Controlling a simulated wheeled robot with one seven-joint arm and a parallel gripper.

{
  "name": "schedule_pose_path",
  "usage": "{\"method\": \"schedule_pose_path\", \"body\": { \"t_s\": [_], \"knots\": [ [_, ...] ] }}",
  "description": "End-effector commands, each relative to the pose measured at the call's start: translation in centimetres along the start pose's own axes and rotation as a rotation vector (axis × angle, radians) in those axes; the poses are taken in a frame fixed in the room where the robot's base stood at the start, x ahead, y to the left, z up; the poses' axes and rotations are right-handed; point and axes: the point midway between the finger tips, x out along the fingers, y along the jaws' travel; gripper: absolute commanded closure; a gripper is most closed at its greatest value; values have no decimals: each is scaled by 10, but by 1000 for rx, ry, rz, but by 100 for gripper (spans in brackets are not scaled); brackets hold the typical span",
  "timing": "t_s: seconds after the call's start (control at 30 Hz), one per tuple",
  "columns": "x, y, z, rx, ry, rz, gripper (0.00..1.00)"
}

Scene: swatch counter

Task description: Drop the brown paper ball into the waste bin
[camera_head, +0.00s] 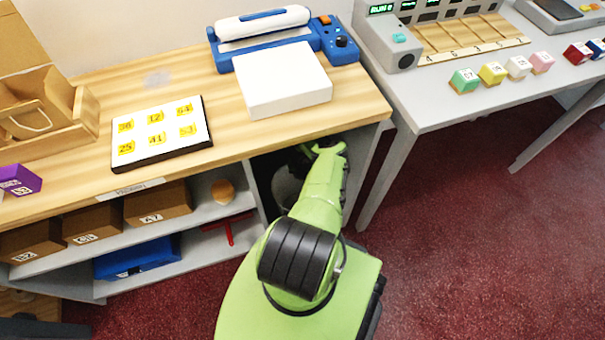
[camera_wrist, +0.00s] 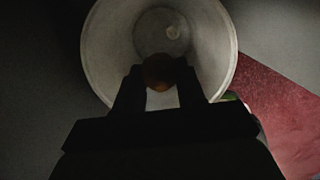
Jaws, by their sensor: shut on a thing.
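In the wrist view, my gripper (camera_wrist: 159,74) is shut on the brown paper ball (camera_wrist: 158,68), which sits between the two fingertips. The round, pale grey waste bin (camera_wrist: 101,50) is beyond the ball, with its open mouth facing the camera. The ball shows against the inside of the bin; how high it is over the bin floor I cannot tell. In the head view, part of the bin (camera_head: 287,186) shows in the dark compartment under the wooden counter. There my arm hides the gripper and the held ball.
The counter (camera_head: 225,130) overhangs the compartment, and side panels close it in. A tan round object (camera_head: 222,192) lies on the shelf to the left, near several brown boxes (camera_head: 157,202) and a blue bin (camera_head: 137,258). Red floor (camera_head: 460,230) is clear at the right.

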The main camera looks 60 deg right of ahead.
Motion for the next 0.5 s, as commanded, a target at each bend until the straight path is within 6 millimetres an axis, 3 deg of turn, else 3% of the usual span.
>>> {"method": "schedule_pose_path", "body": {
  "t_s": [0.03, 0.2, 0.5],
  "knots": [
    [15, 0, -2, 0, 0, 0, 89],
    [39, 0, -6, 1, 0, 2, 89],
    [42, 0, -7, 0, 1, 1, 89]
  ]
}}
